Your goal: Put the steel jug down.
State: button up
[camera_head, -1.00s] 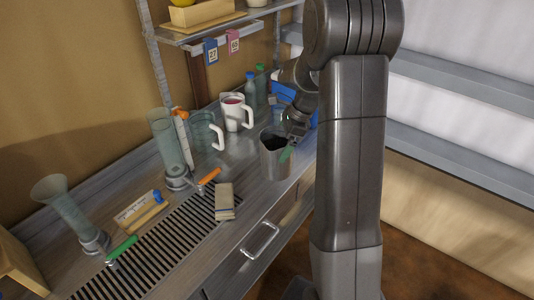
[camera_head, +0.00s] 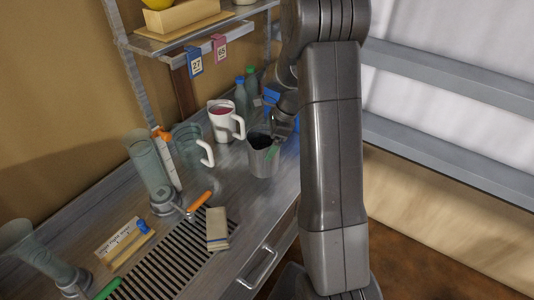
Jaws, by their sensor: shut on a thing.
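The steel jug (camera_head: 263,160) is a grey, open-topped vessel with a dark inside. It is upright over the right part of the counter, near the front edge. My gripper (camera_head: 277,146) is at the jug's upper right rim, shut on it. The fingers are small and partly hidden by the jug and by my arm. I cannot tell whether the jug's base touches the counter.
A white mug (camera_head: 222,122) with dark red contents and a glass jug (camera_head: 188,146) with a white handle stand behind and left. Bottles (camera_head: 241,95) and a blue bin (camera_head: 271,94) are at the back. A folded cloth (camera_head: 217,228) lies on the slatted drain (camera_head: 180,262). Glass cylinders (camera_head: 147,165) stand left.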

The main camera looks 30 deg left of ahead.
jog(key=shift+f+p, duration=0.4)
jog(key=shift+f, duration=2.25)
jog(key=o, duration=1.6)
jog(key=shift+f, duration=0.1)
jog(key=b+v, duration=0.1)
jog(key=v, duration=1.1)
jog(key=shift+b, duration=0.3)
